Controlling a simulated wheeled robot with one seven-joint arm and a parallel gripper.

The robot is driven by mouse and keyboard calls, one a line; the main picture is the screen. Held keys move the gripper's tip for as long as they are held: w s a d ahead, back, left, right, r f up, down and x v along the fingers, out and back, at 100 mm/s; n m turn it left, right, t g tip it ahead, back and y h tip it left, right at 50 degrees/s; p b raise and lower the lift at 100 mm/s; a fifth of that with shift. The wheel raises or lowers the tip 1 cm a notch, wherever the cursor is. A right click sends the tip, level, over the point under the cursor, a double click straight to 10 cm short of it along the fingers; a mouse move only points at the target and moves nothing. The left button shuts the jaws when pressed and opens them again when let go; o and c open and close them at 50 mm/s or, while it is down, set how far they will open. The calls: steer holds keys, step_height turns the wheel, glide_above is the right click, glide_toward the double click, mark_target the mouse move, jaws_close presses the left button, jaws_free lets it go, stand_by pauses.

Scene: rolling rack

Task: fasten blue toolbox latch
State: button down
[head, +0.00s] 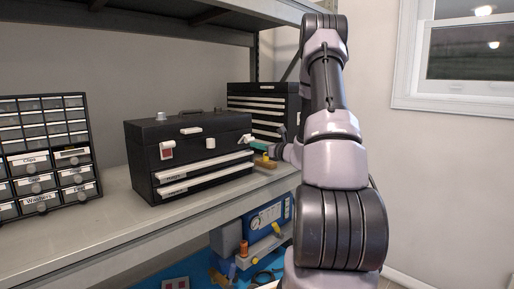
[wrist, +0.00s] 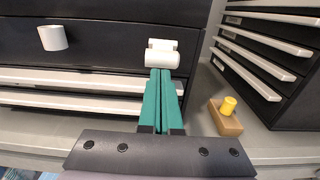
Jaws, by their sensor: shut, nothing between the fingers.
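The toolbox (head: 190,166) on the shelf looks black, not blue; its dark front (wrist: 100,45) fills the upper wrist view. A white latch (wrist: 161,54) is at the right of its front, also seen in the head view (head: 246,139). A second latch (head: 167,150), white with a red patch, is at the left. My gripper (wrist: 160,74) is shut and empty, its teal fingertips just at the latch's lower edge. I cannot tell whether they touch it. In the head view my gripper (head: 258,146) is partly hidden by my arm.
A wooden block with a yellow knob (wrist: 229,115) lies right of my fingers. A black drawer cabinet (head: 265,103) stands behind it at right. A small-parts organizer (head: 44,150) stands at left. A lower level holds blue items (head: 268,217). Shelf space before the toolbox is clear.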

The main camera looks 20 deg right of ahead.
mark_target(247, 137)
steer(key=shift+r, duration=0.3)
steer(key=shift+r+g, duration=0.45)
steer(key=shift+g, duration=0.25)
steer(key=shift+w+a+r+g+h, duration=0.1)
steer(key=shift+w+r+g+h, duration=0.2)
steer(key=shift+r+g, duration=0.4)
steer(key=shift+w+a+r+g+h, duration=0.15)
steer(key=shift+r+g+h, duration=0.2)
steer(key=shift+r+g, duration=0.3)
steer(key=shift+w+a+r+g+h, duration=0.1)
steer(key=shift+w+r+g+h, duration=0.2)
steer(key=shift+r+g, duration=0.4)
steer(key=shift+w+a+r, duration=0.15)
steer(key=shift+w+r, duration=0.45)
steer(key=shift+r, duration=0.15)
steer(key=shift+r, duration=0.8)
steer(key=shift+s, duration=0.1)
